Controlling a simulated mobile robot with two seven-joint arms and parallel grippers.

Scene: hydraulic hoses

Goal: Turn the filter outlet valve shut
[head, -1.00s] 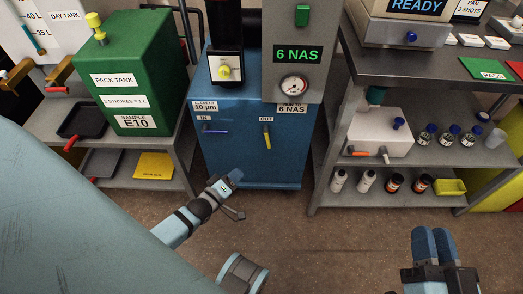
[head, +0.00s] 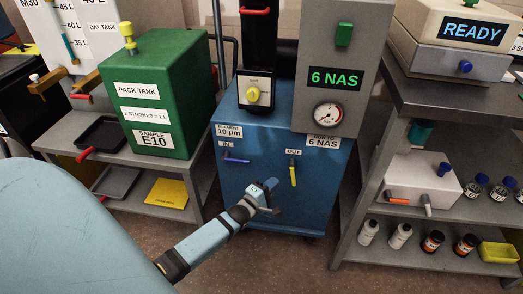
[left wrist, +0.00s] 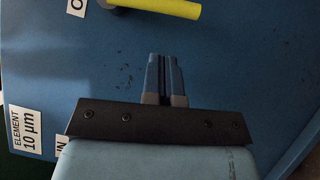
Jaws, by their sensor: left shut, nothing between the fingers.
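The blue filter cart (head: 270,205) stands in the middle of the head view. Its outlet valve has a yellow handle (head: 293,176) that hangs down below the OUT label. The yellow handle (left wrist: 168,8) also shows at the top of the left wrist view, lying roughly sideways there. The inlet valve has a blue handle (head: 237,160) that points sideways below the IN label. My left gripper (head: 270,184) is shut and empty in front of the cart, left of the yellow handle and apart from it. Its closed fingers (left wrist: 165,75) point toward the handle in the left wrist view. My right gripper is out of view.
A grey panel (head: 345,35) reading 6 NAS, with a gauge (head: 328,116), is above the cart. The green pack tank (head: 165,95) is on a shelf at left. A metal rack (head: 375,180) with bottles stands at right. The floor before the cart is clear.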

